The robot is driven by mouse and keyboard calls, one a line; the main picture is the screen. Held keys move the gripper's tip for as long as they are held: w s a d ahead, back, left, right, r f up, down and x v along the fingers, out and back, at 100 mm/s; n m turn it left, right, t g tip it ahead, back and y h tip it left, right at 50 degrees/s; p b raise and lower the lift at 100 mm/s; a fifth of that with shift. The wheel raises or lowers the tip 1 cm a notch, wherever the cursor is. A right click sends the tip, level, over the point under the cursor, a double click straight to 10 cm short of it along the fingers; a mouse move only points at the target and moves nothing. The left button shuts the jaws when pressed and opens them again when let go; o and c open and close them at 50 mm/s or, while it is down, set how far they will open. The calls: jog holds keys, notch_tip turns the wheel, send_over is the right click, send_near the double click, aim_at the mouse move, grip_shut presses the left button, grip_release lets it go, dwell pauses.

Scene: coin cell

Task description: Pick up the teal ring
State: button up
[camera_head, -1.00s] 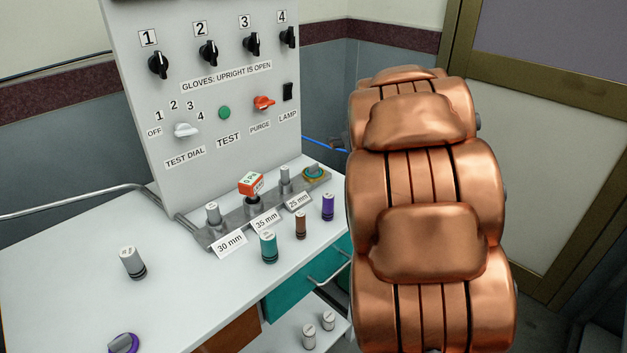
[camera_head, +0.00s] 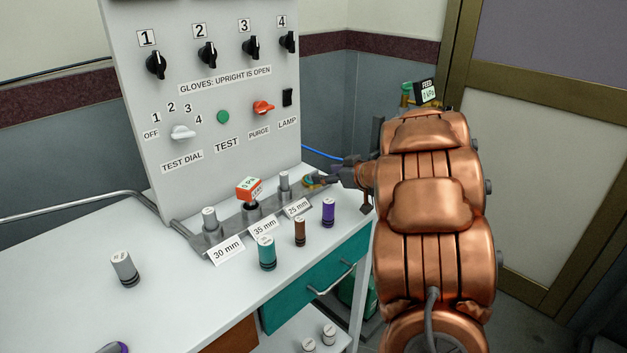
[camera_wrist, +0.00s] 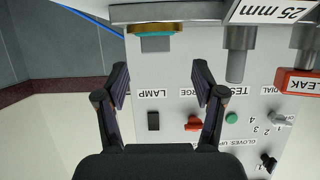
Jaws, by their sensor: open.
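The teal ring (camera_head: 311,183) lies at the right end of the grey rail on the bench, below the panel. In the wrist view it shows as a thin teal strip (camera_wrist: 172,35) with a gold-brown band and a grey block against it. My gripper (camera_head: 325,180) is just right of the ring in the head view and partly overlaps it. In the wrist view my gripper (camera_wrist: 160,76) has its two fingers spread, with nothing between them. The ring lies beyond the fingertips, roughly centred between them. Contact is not visible.
A grey post (camera_head: 284,185) stands beside the ring, with an orange box (camera_head: 249,188) farther left. Purple (camera_head: 328,212), brown (camera_head: 300,231) and teal (camera_head: 267,252) cylinders stand in front. The control panel (camera_head: 225,110) rises behind. The bench's left part is mostly clear.

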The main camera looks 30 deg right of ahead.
aim_at(314, 172)
jog(key=shift+d+x, duration=0.1)
jog(key=shift+x, duration=1.1)
jog(key=shift+d+x, duration=0.15)
jog(key=shift+x, duration=1)
jog(key=shift+w+r, duration=0.15)
jog(key=shift+r, duration=0.05)
jog(key=shift+c, duration=0.4)
jog(key=c, duration=0.8)
